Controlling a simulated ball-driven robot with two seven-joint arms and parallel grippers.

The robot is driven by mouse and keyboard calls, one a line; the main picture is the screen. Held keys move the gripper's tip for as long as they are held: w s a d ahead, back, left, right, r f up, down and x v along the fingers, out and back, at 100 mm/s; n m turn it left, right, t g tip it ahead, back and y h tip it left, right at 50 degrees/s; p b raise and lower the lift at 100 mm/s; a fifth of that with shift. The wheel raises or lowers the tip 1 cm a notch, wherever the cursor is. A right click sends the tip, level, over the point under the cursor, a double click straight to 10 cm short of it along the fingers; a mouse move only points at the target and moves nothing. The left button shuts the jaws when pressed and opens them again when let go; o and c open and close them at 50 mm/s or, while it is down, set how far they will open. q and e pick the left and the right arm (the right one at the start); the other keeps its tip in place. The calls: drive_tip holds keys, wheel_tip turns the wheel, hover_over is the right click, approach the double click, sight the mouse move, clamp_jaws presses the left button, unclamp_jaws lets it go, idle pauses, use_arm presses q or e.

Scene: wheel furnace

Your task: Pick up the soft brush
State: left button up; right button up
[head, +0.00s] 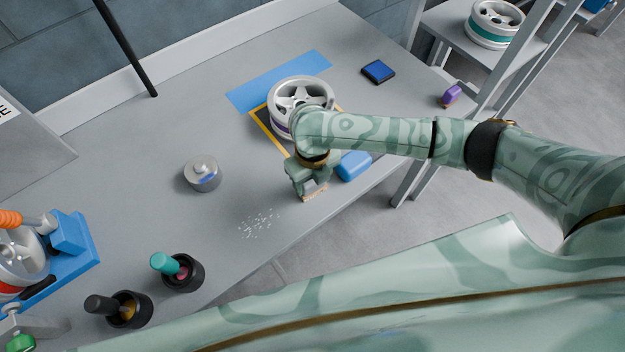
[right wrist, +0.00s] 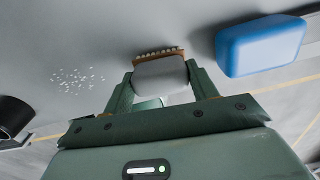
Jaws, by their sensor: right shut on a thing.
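In the head view my right gripper (head: 308,186) points down near the table's front edge, and only a small tan part of the brush (head: 314,195) shows below the fingers. I cannot tell whether the bristles touch the table. My left gripper is not in view.
White specks (head: 258,222) lie left of the brush. A blue rounded block (head: 354,165) is close on the right. Behind stands a wheel (head: 297,100) on a yellow-edged mat. A grey metal canister (head: 202,174) and two dark cups (head: 184,274) (head: 126,309) are further left.

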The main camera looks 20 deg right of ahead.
drive_tip(key=shift+r, duration=0.4)
wheel_tip(320, 180, up, 3)
drive_tip(key=shift+f+p, duration=0.1)
drive_tip(key=shift+p, duration=0.7)
drive_tip(key=s+a+r+p, duration=0.5)
drive_tip(key=s+a+r, duration=0.4)
drive_tip(key=s, duration=0.1)
drive_tip(key=shift+a+r, duration=0.15)
drive_tip(key=shift+a, duration=0.25)
drive_tip(key=shift+s, duration=0.1)
drive_tip(key=shift+o, duration=0.8)
drive_tip(key=shift+d, duration=0.1)
